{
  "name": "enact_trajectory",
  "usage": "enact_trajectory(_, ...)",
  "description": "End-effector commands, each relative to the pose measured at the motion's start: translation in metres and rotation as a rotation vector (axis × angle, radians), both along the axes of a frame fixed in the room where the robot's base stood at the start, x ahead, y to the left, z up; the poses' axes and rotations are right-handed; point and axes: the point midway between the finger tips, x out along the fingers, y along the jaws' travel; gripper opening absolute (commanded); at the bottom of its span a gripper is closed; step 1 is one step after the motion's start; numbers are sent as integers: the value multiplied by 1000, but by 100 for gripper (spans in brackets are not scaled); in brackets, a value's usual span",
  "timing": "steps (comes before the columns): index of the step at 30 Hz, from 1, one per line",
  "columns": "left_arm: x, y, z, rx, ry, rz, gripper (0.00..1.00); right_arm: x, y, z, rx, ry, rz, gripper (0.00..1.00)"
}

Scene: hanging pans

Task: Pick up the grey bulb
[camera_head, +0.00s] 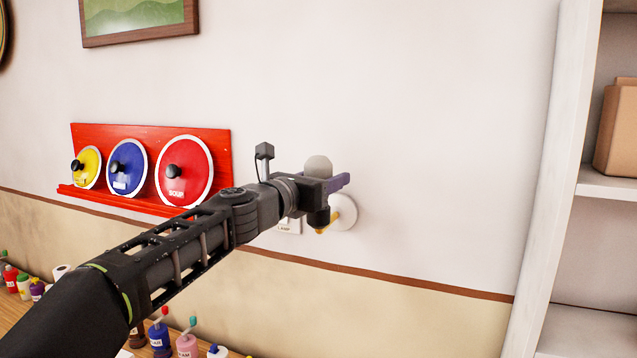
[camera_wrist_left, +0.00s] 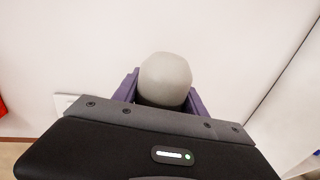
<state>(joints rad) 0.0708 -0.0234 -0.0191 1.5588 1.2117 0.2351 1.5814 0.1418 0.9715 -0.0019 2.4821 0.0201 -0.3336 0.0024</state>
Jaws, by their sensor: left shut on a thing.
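The grey bulb (camera_head: 318,167) is a rounded pale grey shape at the wall lamp, in the middle of the head view. It also shows large in the left wrist view (camera_wrist_left: 165,80), between two purple fingers. My left gripper (camera_head: 338,183) is shut on the bulb, with its fingers on either side. The bulb's lower part is hidden by the gripper body. The round white wall mount (camera_head: 344,211) with a brass-coloured arm (camera_head: 327,227) is just below and behind the gripper. I cannot tell whether the bulb still touches its socket. My right gripper is not in view.
A red rack (camera_head: 215,150) with yellow, blue and red lids hangs on the wall to the left. A small label plate (camera_head: 289,227) is partly behind my arm. Bottles (camera_head: 187,345) stand on the counter below. A white shelf (camera_head: 545,200) stands at the right.

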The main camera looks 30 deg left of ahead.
Motion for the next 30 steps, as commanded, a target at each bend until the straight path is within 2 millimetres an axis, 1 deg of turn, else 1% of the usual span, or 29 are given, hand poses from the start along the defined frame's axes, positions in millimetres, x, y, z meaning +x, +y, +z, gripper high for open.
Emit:
enact_trajectory(10,0,0,2,2,-1,0,8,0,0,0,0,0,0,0)
enact_trajectory(17,0,-1,9,2,-2,-3,8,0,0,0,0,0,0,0)
enact_trajectory(26,0,0,29,3,-3,0,8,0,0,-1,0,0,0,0)
enact_trajectory(30,0,-1,44,3,-3,-3,8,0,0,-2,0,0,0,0)
